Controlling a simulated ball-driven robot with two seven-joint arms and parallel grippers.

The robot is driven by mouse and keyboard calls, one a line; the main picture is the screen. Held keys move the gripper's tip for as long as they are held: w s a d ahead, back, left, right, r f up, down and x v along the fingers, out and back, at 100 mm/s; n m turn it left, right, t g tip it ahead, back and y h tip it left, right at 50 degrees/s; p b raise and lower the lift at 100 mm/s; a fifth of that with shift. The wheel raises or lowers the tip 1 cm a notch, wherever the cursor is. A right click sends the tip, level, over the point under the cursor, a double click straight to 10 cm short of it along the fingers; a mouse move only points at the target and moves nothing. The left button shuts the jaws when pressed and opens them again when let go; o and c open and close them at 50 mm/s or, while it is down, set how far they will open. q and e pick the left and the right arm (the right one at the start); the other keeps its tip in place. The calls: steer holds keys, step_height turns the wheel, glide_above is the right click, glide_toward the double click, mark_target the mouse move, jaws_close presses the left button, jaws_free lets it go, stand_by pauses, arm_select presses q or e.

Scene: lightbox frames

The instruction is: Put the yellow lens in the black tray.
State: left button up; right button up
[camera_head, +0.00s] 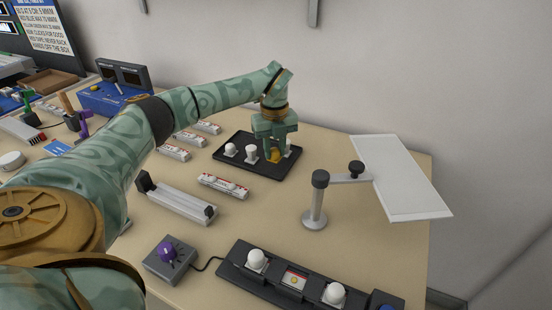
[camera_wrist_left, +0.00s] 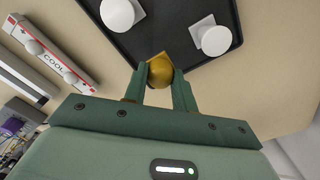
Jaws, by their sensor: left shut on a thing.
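The yellow lens (camera_head: 276,156) is a small rounded yellow piece at the near right part of the black tray (camera_head: 231,164). My left gripper (camera_head: 276,150) points down over the tray and is shut on the lens. In the left wrist view the yellow lens (camera_wrist_left: 161,72) sits between the two fingertips (camera_wrist_left: 160,85), at the edge of the black tray (camera_wrist_left: 160,22). I cannot tell whether the lens touches the tray floor. White lenses on square bases (camera_head: 251,152) stand in the tray beside it. My right gripper does not show.
A strip marked COOL (camera_wrist_left: 52,57) and other white strips (camera_head: 223,186) lie left of the tray. A post with a white panel (camera_head: 400,176) stands to the right. A dark bar with white lenses (camera_head: 274,272) and a purple-knob box (camera_head: 169,258) are in front.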

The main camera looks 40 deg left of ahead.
mark_target(275, 150)
arm_select(q)
step_height(275, 150, down, 3)
steer(key=shift+f+b, duration=0.15)
steer(key=shift+b, duration=0.5)
steer(key=o, duration=1)
steer(key=shift+o, duration=0.2)
step_height(275, 150, up, 12)
steer(key=p, duration=0.5)
